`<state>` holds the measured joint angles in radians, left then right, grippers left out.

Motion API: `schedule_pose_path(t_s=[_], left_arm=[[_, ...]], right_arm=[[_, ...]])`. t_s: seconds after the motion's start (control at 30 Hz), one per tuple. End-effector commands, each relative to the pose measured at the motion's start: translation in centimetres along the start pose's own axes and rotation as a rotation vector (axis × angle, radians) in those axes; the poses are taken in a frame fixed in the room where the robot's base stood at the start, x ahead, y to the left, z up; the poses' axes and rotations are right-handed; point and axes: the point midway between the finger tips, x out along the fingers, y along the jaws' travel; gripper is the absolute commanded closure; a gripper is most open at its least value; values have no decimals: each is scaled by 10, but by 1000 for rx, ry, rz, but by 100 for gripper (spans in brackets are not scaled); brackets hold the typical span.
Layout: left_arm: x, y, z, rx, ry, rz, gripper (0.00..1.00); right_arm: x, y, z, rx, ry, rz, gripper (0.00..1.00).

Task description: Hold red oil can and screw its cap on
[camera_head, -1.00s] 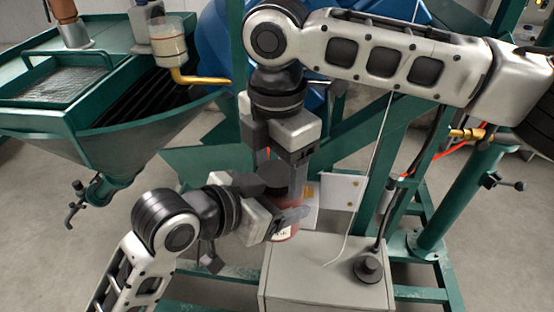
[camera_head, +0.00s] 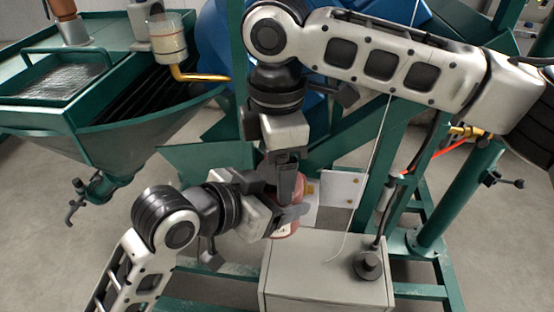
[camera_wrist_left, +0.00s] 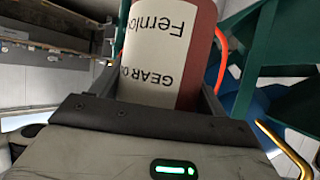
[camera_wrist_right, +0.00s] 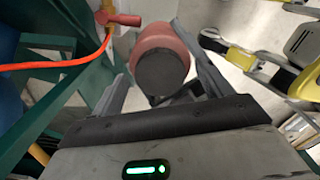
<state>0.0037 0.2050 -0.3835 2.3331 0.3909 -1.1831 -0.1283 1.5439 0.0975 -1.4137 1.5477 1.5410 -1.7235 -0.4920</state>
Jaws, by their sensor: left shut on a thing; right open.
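The red oil can (camera_head: 286,232) is held in my left gripper (camera_head: 288,214), mostly hidden by both grippers in the head view. In the left wrist view the can (camera_wrist_left: 160,55) shows red with a cream label, between the shut fingers (camera_wrist_left: 158,105). In the right wrist view a dark round cap (camera_wrist_right: 160,72) sits on the can's end; whether it is screwed tight I cannot tell. My right gripper (camera_head: 286,186) points down over the can. Its open fingers (camera_wrist_right: 160,85) stand apart on either side of the cap.
A grey box (camera_head: 325,275) with a black knob (camera_head: 368,265) stands just right of and below the can. Green frame posts (camera_head: 440,205) rise on the right. A green hopper machine (camera_head: 110,130) stands at the left. An orange hose (camera_wrist_right: 55,65) runs near my right gripper.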

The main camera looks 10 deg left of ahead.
Motion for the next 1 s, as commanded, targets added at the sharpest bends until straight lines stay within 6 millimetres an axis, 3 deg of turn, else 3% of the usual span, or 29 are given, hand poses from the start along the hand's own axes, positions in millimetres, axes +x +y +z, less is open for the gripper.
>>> schedule_pose_path(t_s=[0.17,0.27,0.7,1.0], left_arm=[[0,0,-1,0,3,0,89],[0,0,-1,0,3,0,89],[0,0,-1,1,3,0,89],[0,0,-1,0,3,0,89]], right_arm=[[-6,0,0,0,0,1,22],[-20,1,0,0,2,2,22],[-106,1,0,0,0,2,22],[-121,0,0,-1,0,-1,22]])
